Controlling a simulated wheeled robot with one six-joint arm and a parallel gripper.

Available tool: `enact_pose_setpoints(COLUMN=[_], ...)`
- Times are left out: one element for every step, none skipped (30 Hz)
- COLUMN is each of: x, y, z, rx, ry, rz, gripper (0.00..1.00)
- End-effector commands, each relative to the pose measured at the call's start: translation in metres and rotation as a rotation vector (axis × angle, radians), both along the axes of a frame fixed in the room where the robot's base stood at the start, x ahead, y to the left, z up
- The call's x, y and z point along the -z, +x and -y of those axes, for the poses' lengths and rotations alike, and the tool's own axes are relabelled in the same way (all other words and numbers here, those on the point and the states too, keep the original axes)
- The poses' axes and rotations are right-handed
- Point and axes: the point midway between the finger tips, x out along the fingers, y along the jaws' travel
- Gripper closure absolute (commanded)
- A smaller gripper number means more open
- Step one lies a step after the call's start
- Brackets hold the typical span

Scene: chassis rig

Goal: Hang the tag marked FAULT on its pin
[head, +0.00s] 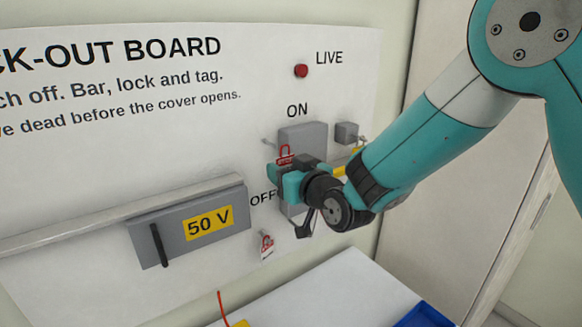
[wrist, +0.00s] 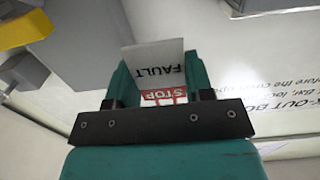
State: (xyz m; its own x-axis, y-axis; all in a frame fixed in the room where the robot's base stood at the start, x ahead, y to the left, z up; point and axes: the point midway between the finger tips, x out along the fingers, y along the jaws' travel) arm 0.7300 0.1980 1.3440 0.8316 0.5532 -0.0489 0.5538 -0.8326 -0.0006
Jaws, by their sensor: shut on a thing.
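A white tag marked FAULT (wrist: 157,66) with a red STOP band is between the fingers of my gripper (wrist: 156,82) in the wrist view, its lettering upside down there. In the head view the red top of this tag (head: 285,154) shows just above my gripper (head: 284,170), in front of the grey switch box (head: 303,135). My gripper is shut on the tag. A small pin (head: 267,142) sticks out of the board left of the switch box, slightly left of and above the tag. The tag looks apart from it. No pin shows clearly in the wrist view.
Another red-and-white tag (head: 267,248) hangs on the board below OFF. A grey cover marked 50 V (head: 190,222) stands out at left. A yellow bar (head: 355,162) shows beside my arm. A blue tray (head: 424,315) is on the white table (head: 340,290). A red lamp (head: 301,71) is by LIVE.

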Motion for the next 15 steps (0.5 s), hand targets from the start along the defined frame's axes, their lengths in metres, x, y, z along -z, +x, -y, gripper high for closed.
enact_pose_setpoints(x=[-0.001,-0.001,-0.001,-0.001,-0.001,0.0,0.0,0.0,0.001,0.001,0.001,0.001,0.001,0.001,0.001], y=[0.003,0.004,0.006,0.008,0.009,0.011,0.013,0.015,0.017,0.018,0.02,0.022,0.024,0.025,0.027], z=[-0.003,-0.004,-0.005,-0.006,-0.007,-0.009,-0.01,-0.011,-0.012,-0.013,-0.014,-0.016,-0.017,-0.018,-0.019], rx=[-0.001,-0.001,-0.001,-0.001,-0.001,-0.001,-0.001,-0.001,-0.001,-0.001,-0.001,-0.001,-0.001,-0.001,-0.001], ry=[0.0,0.0,-0.001,-0.001,-0.001,-0.001,-0.001,-0.001,-0.001,-0.001,0.0,0.0,-0.001,-0.001,-0.001], rz=[0.0,0.0,0.001,0.001,0.001,0.001,0.001,0.001,0.001,-0.001,0.0,0.0,-0.001,-0.001,-0.001], gripper=[0.74,0.74,0.74,0.74,0.74,0.74,0.74,0.74,0.74,0.74,0.74,0.74,0.74,0.74,0.74])
